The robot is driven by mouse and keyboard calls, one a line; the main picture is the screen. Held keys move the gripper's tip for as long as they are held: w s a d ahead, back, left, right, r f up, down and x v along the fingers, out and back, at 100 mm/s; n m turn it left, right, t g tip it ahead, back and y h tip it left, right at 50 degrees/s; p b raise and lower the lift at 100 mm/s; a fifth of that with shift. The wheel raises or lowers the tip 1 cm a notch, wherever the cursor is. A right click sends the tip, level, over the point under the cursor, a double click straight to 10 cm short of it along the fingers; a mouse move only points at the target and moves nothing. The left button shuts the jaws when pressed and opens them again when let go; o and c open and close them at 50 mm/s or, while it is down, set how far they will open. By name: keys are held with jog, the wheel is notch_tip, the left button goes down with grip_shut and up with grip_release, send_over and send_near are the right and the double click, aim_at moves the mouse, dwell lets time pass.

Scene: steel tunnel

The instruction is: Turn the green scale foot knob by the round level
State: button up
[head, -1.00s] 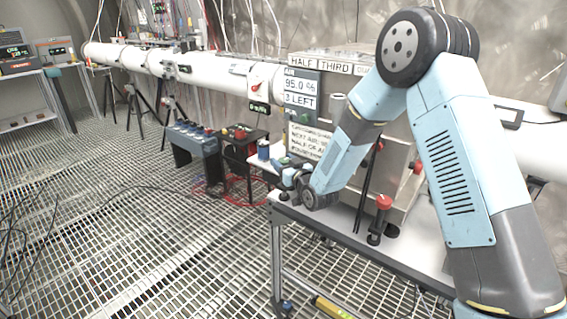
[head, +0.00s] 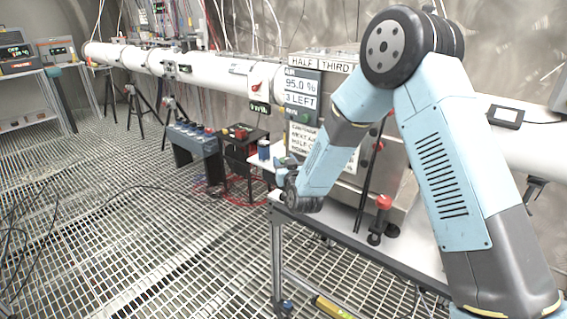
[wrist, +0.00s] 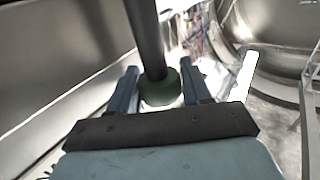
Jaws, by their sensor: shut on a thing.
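The green knob (wrist: 160,91) shows in the wrist view, round and dark green, at the foot of a dark upright rod. My gripper (wrist: 160,88) has its two blue fingers on either side of the knob and is shut on it. In the head view my gripper (head: 284,166) is small and mostly hidden behind my wrist, at the left end of the steel scale's table. The green knob is hidden there. I cannot make out the round level in either view.
A red knob (head: 384,203) stands on a black foot at the table's front edge. The steel box (head: 384,160) fills the table behind my forearm. A blue can (head: 264,150) stands left of my gripper. The grated floor (head: 150,240) at left is mostly open.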

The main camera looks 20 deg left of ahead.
jog(key=shift+m+t+h, duration=0.8)
jog(key=shift+m+h, duration=0.3)
jog(key=shift+h, duration=0.4)
jog(key=shift+r, duration=0.1)
jog(key=shift+w, duration=0.1)
jog(key=o, duration=0.7)
jog(key=v, duration=1.4)
jog(key=shift+a, duration=0.1)
